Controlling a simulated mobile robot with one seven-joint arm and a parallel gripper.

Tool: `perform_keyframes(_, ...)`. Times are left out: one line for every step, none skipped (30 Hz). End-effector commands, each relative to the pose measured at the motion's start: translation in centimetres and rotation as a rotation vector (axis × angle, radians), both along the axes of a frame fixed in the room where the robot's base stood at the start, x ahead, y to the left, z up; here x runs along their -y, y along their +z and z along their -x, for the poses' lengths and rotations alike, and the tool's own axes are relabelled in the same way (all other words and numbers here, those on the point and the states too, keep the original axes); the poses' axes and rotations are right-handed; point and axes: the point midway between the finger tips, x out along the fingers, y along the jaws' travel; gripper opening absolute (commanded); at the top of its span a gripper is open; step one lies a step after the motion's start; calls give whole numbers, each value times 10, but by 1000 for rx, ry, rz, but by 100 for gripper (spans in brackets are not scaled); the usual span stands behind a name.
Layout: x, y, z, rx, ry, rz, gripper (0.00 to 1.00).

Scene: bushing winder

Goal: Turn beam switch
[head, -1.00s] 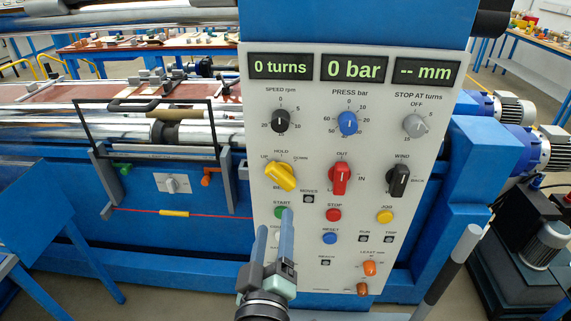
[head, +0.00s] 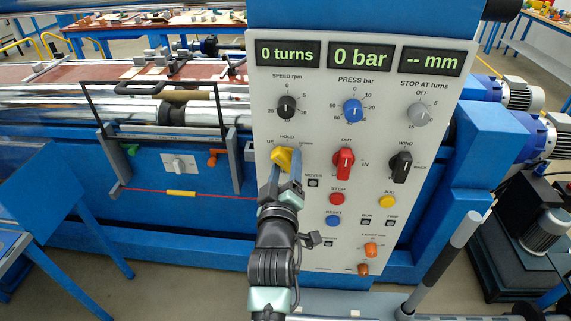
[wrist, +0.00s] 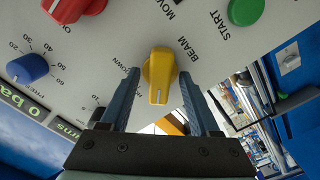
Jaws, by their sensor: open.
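The beam switch is a yellow knob (head: 280,157) on the grey control panel (head: 322,268), with UP, HOLD and DOWN lettering around it. In the wrist view the yellow knob (wrist: 160,68) stands between my fingers, with the BEAM lettering above it. Its white mark is at the end away from that lettering. My gripper (head: 288,160) is open, one finger on each side of the knob. In the wrist view my gripper (wrist: 160,78) shows a gap between each finger and the knob. My gripper and wrist cover the START button in the head view.
A red knob (head: 344,162) and a black knob (head: 401,166) sit to the right. The red STOP button (head: 337,199) and blue RESET button (head: 333,220) are below right. The green START button (wrist: 245,10) is close by in the wrist view. Displays read 0 turns, 0 bar, -- mm.

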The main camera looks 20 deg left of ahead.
Motion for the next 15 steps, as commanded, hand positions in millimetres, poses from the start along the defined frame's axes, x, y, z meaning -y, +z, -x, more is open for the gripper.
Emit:
perform_keyframes(0, 0, -1, 0, 0, 0, 62)
perform_keyframes(0, 0, -1, 0, 0, 0, 62)
perform_keyframes(0, 0, -1, 0, 0, 0, 62)
perform_keyframes(0, 0, -1, 0, 0, 0, 62)
perform_keyframes(0, 0, -1, 0, 0, 0, 62)
perform_keyframes(0, 0, -1, 0, 0, 0, 62)
perform_keyframes(0, 0, -1, 0, 0, 0, 62)
perform_keyframes(0, 0, -1, 0, 0, 0, 62)
perform_keyframes(0, 0, -1, 0, 0, 0, 57)
perform_keyframes(0, 0, -1, 0, 0, 0, 52)
perform_keyframes(0, 0, -1, 0, 0, 0, 46)
perform_keyframes(0, 0, -1, 0, 0, 0, 39)
perform_keyframes(0, 0, -1, 0, 0, 0, 34)
perform_keyframes(0, 0, -1, 0, 0, 0, 28)
perform_keyframes(0, 0, -1, 0, 0, 0, 21)
